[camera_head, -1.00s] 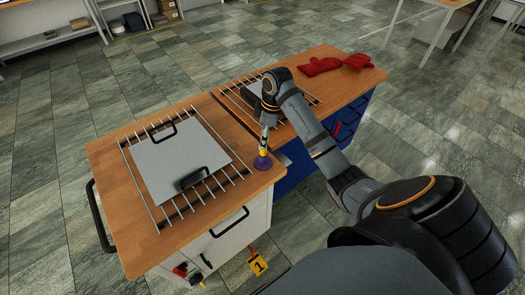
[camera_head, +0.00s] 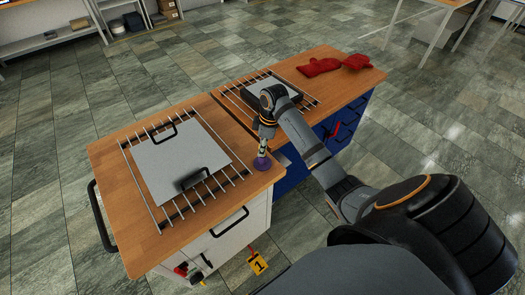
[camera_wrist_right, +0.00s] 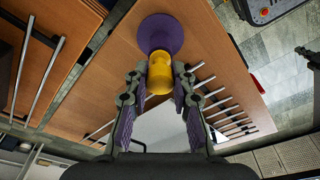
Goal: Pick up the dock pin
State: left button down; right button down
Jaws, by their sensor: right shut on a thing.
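The dock pin (camera_wrist_right: 160,68) is a short yellow cylinder with a wide purple disc (camera_wrist_right: 161,34) at its end. In the head view the purple disc (camera_head: 262,163) shows at the right edge of the near wooden bench top, beside the rack. My right gripper (camera_wrist_right: 160,80) is shut on the yellow part, one finger on each side. In the head view my right gripper (camera_head: 263,145) points down over the pin and hides most of its yellow part. I cannot tell whether the disc touches the wood. My left gripper is not in view.
A metal plate with black handles (camera_head: 178,160) lies on a wire rack on the near bench (camera_head: 110,155). A second plate and rack (camera_head: 258,88) and red gloves (camera_head: 322,67) are on the far bench. A yellow tag marked 1 (camera_head: 257,264) hangs below.

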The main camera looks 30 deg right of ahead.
notch_tip(320, 180, up, 5)
jog(key=shift+w+f+b, duration=0.1)
jog(key=shift+f+b, duration=0.1)
jog(key=shift+b, duration=0.2)
notch_tip(320, 180, up, 6)
jog(key=p, duration=0.3)
jog(key=shift+f, duration=0.2)
jog(key=shift+f, duration=0.1)
